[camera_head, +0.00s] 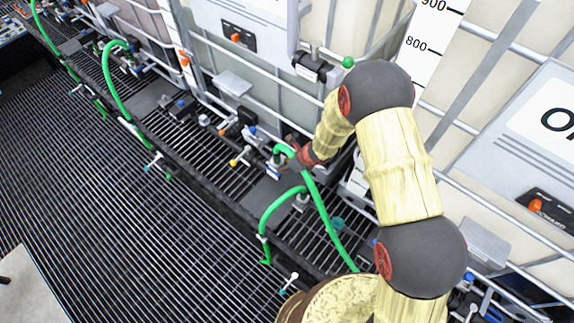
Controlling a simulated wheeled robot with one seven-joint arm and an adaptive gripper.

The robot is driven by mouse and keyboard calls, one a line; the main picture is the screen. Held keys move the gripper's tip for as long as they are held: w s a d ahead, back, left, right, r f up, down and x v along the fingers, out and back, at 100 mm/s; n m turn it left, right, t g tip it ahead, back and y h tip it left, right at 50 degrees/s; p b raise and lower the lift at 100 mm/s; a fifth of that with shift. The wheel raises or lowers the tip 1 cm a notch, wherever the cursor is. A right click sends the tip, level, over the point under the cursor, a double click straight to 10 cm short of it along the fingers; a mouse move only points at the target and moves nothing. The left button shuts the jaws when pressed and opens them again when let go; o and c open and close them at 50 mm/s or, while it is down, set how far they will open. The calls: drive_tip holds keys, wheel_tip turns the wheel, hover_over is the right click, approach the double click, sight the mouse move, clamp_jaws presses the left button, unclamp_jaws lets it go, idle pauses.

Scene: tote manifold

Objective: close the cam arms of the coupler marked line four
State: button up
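A coupler with a pale lever (273,170) sits at that hose end, just left of my gripper. I cannot tell whether my gripper touches it, and my fingers are too small and partly hidden to show open or shut. No line-four marking is legible, and I cannot tell which coupler carries it. The cam arms are too small to judge.
White caged totes (280,95) stand along the back. A dark grated ledge (215,160) runs before them with valves, including one with a yellow handle (240,156). Other green hoses (108,75) hang over its edge. The grated floor (120,200) at left is mostly clear.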

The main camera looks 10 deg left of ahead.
drive_tip(key=shift+o, duration=0.2)
drive_tip(key=shift+r, duration=0.1)
drive_tip(key=v, duration=1.2)
drive_tip(key=shift+c, duration=0.4)
